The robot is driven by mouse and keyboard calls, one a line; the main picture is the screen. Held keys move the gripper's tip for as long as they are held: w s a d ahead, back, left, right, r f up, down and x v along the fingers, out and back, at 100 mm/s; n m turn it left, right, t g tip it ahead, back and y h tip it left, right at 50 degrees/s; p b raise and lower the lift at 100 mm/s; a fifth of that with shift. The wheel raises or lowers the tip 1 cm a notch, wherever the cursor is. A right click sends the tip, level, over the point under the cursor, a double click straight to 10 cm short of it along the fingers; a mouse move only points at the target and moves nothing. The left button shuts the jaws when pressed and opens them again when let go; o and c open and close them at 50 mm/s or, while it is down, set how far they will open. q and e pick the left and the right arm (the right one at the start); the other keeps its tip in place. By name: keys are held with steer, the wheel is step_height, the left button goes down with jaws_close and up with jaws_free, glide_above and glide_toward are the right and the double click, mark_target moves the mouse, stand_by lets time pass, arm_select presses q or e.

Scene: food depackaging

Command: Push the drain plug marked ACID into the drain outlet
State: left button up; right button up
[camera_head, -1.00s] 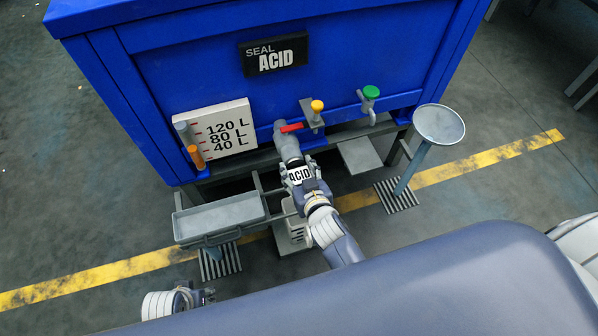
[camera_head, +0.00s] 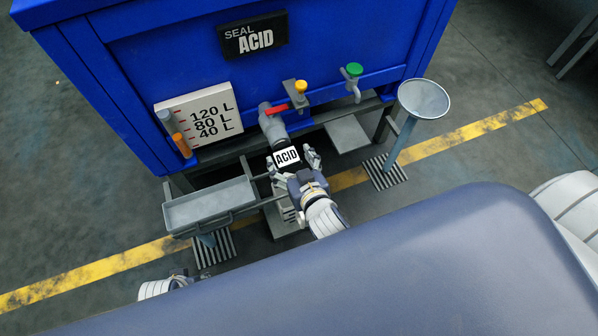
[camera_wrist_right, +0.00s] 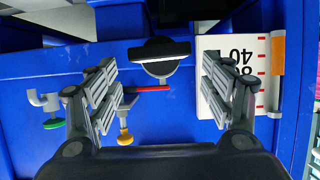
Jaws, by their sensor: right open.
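The black drain plug with the white ACID label (camera_head: 287,157) is at the lower end of the grey drain outlet (camera_head: 272,126). In the right wrist view the plug (camera_wrist_right: 158,50) lies against the end of the outlet; how deep it sits cannot be told. My right gripper (camera_head: 293,161) is open around the plug. In the right wrist view its fingers (camera_wrist_right: 160,95) stand wide apart, with clear space on both sides of the plug. My left gripper (camera_head: 182,281) shows only partly at the lower left, mostly hidden by my body.
The blue tank (camera_head: 185,65) has a red valve handle (camera_head: 277,109), a yellow tap (camera_head: 300,87) and a green tap (camera_head: 354,70). A grey tray (camera_head: 208,205) is left of my right gripper, and a round dish on a post (camera_head: 424,98) is to the right.

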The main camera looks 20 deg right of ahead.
steer(key=v, duration=0.7)
steer(key=shift+s+r, duration=0.1)
stand_by(0.4)
steer(key=s+d+f+n+g+p, duration=0.1)
steer(key=s+d+f+g+p, duration=0.4)
steer(key=s+f, duration=0.5)
steer(key=s+d+f+n+g+p, duration=0.1)
steer(key=s+d+f+g+p, duration=0.3)
steer(key=s+f+g, duration=0.55)
arm_select(q)
steer(key=s+a+f+g+p, duration=0.1)
steer(key=s+f+p, duration=0.2)
steer(key=s, duration=0.7)
steer(key=s+a+f+p, duration=0.2)
steer(key=s+f+p, duration=0.2)
steer(key=s, duration=0.5)
steer(key=shift+s+a+g+p, duration=0.15)
steer(key=shift+s+g+p, duration=0.25)
steer(key=shift+p, duration=0.7)
arm_select(e)
steer(key=s+d+f+t, duration=0.1)
steer(key=s+f+t, duration=0.1)
steer(key=s, duration=1)
steer(key=shift+f, duration=0.8)
steer(key=shift+s, duration=0.1)
